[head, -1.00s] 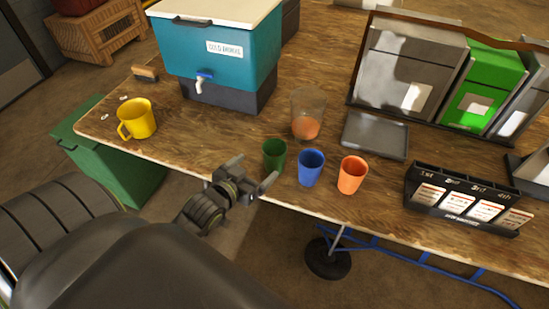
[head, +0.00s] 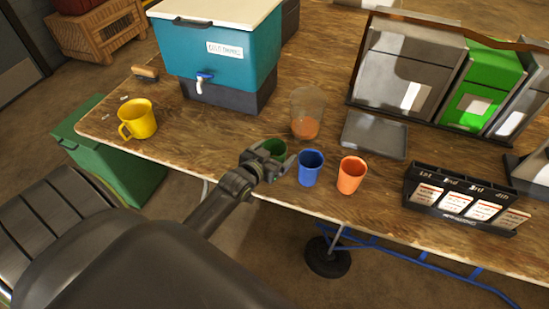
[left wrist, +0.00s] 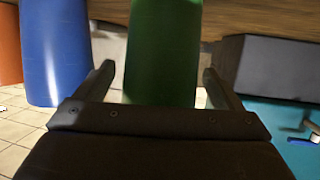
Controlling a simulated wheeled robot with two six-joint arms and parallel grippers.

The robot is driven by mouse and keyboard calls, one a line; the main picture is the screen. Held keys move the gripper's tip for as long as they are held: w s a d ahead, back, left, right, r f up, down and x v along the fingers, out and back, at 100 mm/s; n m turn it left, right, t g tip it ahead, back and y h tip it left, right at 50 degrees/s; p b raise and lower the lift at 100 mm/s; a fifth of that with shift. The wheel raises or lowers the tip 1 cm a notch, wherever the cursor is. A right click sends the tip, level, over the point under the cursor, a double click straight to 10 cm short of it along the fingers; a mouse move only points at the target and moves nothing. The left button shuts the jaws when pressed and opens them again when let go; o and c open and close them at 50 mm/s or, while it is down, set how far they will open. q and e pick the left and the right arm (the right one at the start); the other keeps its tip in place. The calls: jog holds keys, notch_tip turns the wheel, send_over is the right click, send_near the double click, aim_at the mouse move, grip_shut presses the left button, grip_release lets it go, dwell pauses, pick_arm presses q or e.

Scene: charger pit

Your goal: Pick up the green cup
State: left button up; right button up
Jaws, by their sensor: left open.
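The green cup (head: 276,147) stands near the front edge of the wooden table, partly hidden behind my left gripper (head: 272,160) in the head view. My left gripper is open, with its fingers on either side of the cup. In the left wrist view the green cup (left wrist: 163,50) fills the space between the two fingertips (left wrist: 158,80), with a gap showing at each side. The view appears upside down there. My right gripper is not in view.
A blue cup (head: 310,168) stands close to the right of my left gripper, and an orange cup (head: 351,175) beyond it. A clear cup (head: 307,108) stands behind. A teal cooler (head: 225,55), yellow mug (head: 138,119), grey tray (head: 375,135) and black card rack (head: 465,200) are around.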

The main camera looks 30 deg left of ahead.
pick_arm(q)
jog(key=c, duration=1.1)
